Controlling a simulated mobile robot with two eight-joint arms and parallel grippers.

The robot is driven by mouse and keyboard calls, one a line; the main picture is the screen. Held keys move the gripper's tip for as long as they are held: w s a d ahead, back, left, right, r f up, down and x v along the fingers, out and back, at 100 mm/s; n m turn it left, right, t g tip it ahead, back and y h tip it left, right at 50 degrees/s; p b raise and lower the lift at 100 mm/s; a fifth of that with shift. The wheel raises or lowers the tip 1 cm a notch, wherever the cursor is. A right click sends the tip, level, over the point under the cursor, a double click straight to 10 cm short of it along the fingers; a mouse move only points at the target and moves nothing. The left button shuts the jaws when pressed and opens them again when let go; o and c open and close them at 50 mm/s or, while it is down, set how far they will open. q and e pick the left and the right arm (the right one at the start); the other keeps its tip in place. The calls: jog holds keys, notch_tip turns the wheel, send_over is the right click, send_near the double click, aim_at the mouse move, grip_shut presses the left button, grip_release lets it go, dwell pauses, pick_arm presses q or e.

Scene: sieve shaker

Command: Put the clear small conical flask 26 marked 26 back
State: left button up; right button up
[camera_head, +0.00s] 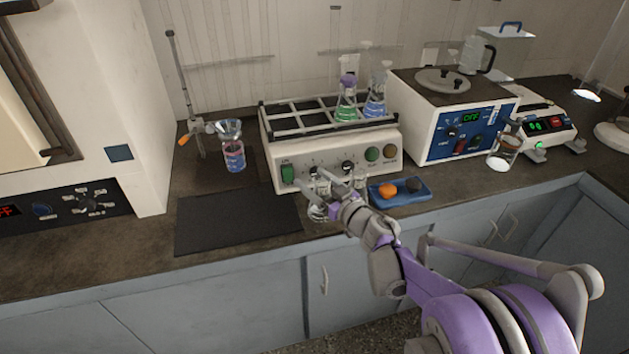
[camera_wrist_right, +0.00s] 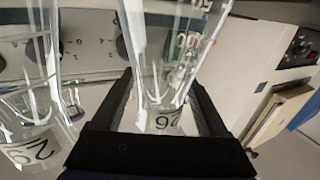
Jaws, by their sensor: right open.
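My right gripper (camera_head: 328,192) reaches in front of the white shaker, close to its knob panel. It is open in the right wrist view (camera_wrist_right: 165,110), with its dark fingers on either side of a clear conical flask (camera_wrist_right: 165,85). That flask's upside-down label seems to read 26. A second clear flask (camera_wrist_right: 35,115) stands to the left, with a tilted label that also looks like 26. In the head view the clear glassware (camera_head: 317,212) by the gripper is small and partly hidden by it. My left gripper is not in view.
The shaker's wire rack (camera_head: 300,122) holds a green flask (camera_head: 346,105) and a blue flask (camera_head: 376,104); its left cells look empty. A dark mat (camera_head: 238,222) lies front left. The heating unit (camera_head: 432,130) stands behind.

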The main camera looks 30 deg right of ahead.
jog(key=shift+r, duration=0.3)
jog(key=s+d+r+m+h+p, duration=0.15)
jog(key=s+m+h, duration=0.35)
jog(key=s, duration=0.7)
jog(key=s+a+f+n+g+y, duration=0.1)
jog(key=s+a+f+g, duration=0.5)
jog(key=s, duration=0.3)
jog(key=s+a+f+n+g+y, duration=0.1)
jog(key=s+a+f+n+g, duration=0.1)
jog(key=s+a+f+g, duration=0.5)
jog(key=s+a+f, duration=0.2)
jog(key=s, duration=0.1)
jog(key=shift+s+a, duration=0.25)
